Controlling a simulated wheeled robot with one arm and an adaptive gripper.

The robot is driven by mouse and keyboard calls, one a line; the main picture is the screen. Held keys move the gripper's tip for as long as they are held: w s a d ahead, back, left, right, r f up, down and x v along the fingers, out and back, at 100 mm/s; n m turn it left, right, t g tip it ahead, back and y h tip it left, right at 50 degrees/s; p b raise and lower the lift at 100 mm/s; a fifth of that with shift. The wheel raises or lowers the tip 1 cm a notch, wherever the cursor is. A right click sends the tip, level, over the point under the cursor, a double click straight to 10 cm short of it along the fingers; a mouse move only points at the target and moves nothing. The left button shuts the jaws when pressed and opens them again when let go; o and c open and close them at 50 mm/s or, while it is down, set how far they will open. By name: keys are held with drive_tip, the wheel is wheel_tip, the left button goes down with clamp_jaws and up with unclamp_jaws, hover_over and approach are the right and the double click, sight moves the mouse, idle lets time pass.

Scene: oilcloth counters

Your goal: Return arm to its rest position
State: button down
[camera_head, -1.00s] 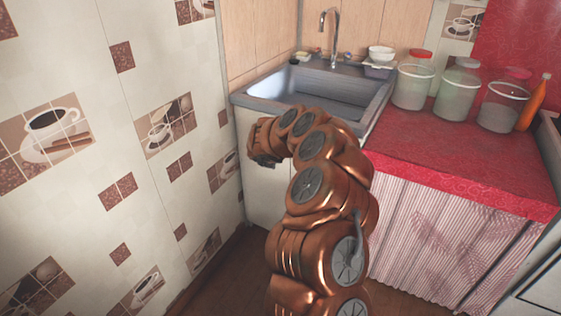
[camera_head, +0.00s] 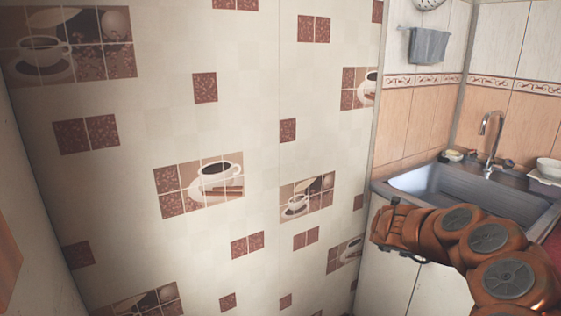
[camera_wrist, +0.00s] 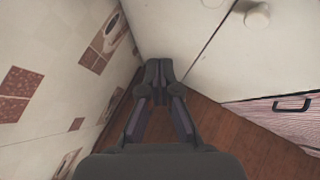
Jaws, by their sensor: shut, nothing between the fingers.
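My copper-coloured arm (camera_head: 487,240) reaches in from the lower right of the head view and bends left in front of the sink. The arm's far end, near the patterned wall, points away, so the fingers are hard to make out there. In the wrist view my gripper (camera_wrist: 160,75) is shut, its dark fingers meeting at the tips with nothing between them. It hangs over the brown floor (camera_wrist: 195,135), between the wall and a white cabinet front. It appears to touch nothing.
The wall (camera_head: 130,190) with coffee-cup tiles fills the left of the head view. A metal sink (camera_head: 505,198) with a tap (camera_head: 491,140) stands right, a white bowl (camera_head: 549,168) beside it. A grey towel (camera_head: 428,46) hangs above. A drawer handle (camera_wrist: 291,104) shows in the wrist view.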

drive_tip(key=w+a+r+n+t+y, duration=0.1)
drive_tip(key=a+r+n+t+y, duration=0.4)
drive_tip(key=a+r+n, duration=0.8)
drive_tip(key=s+a+r+n+g+y, duration=0.2)
drive_tip(key=s+a+n+y, duration=0.3)
drive_tip(key=a, duration=0.4)
drive_tip(key=s+a+r+n+g+y, duration=0.1)
drive_tip(key=s+a+r+n+y, duration=0.15)
drive_tip(key=s+a+n, duration=0.55)
drive_tip(key=s+a+f+n+g, duration=0.2)
drive_tip(key=s+f+n+g, duration=0.15)
drive_tip(key=s, duration=0.55)
drive_tip(key=s+a+f+n+g, duration=0.25)
drive_tip(key=s+f+n, duration=0.2)
drive_tip(key=s, duration=0.35)
drive_tip(key=s+d+f+n+g+h, duration=0.4)
drive_tip(key=s+d, duration=0.4)
drive_tip(key=s, duration=0.5)
drive_tip(key=s+d+f+n+g+h, duration=0.35)
drive_tip(key=s+d, duration=0.45)
drive_tip(key=s, duration=0.5)
drive_tip(key=s+p+v, duration=0.2)
drive_tip(key=p+v, duration=1.3)
drive_tip(key=v, duration=0.2)
drive_tip(key=shift+r+t+p, duration=0.35)
drive_tip(key=shift+r+t, duration=0.1)
drive_tip(key=shift+r, duration=0.05)
